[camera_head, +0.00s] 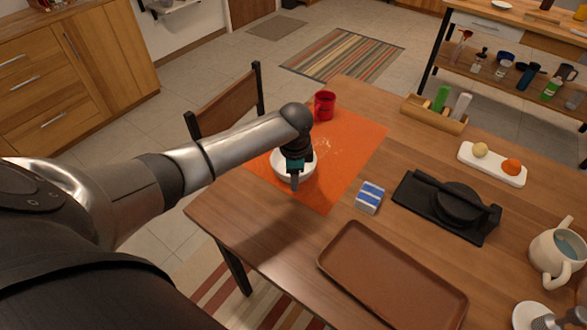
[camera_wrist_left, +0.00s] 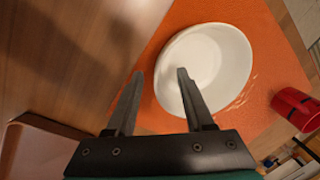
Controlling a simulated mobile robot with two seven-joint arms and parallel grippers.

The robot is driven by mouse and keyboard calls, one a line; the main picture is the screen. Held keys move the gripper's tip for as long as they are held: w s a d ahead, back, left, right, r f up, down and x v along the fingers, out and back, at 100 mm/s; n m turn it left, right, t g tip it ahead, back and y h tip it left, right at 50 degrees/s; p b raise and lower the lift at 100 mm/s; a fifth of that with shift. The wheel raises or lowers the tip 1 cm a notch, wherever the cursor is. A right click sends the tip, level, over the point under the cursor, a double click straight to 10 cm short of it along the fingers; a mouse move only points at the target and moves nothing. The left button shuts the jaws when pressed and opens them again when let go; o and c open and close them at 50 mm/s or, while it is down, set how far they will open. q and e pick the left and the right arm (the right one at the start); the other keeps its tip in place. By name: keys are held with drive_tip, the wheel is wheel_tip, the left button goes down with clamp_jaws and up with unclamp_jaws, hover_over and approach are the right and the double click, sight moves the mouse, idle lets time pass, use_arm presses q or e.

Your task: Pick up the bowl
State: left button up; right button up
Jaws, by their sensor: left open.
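The white bowl (camera_head: 281,163) sits on the orange mat (camera_head: 352,150) on the wooden table. It also shows in the left wrist view (camera_wrist_left: 215,60), upright and empty. My left gripper (camera_head: 295,182) points down over the near side of the bowl and hides part of it. In the left wrist view the open fingers (camera_wrist_left: 159,74) have a gap between them. One fingertip overlaps the bowl's inside and the other lies outside its rim. I cannot tell whether either touches the bowl. My right gripper is not in view.
A red mug (camera_head: 325,106) stands at the mat's far edge. A blue-and-white block (camera_head: 370,197), a brown tray (camera_head: 390,281) and a black press (camera_head: 447,205) lie to the right. A chair (camera_head: 228,108) stands at the table's left side.

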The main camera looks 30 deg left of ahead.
use_arm(q)
drive_tip(key=shift+f, duration=0.25)
drive_tip(key=shift+c, duration=0.4)
drive_tip(key=c, duration=0.7)
clamp_jaws()
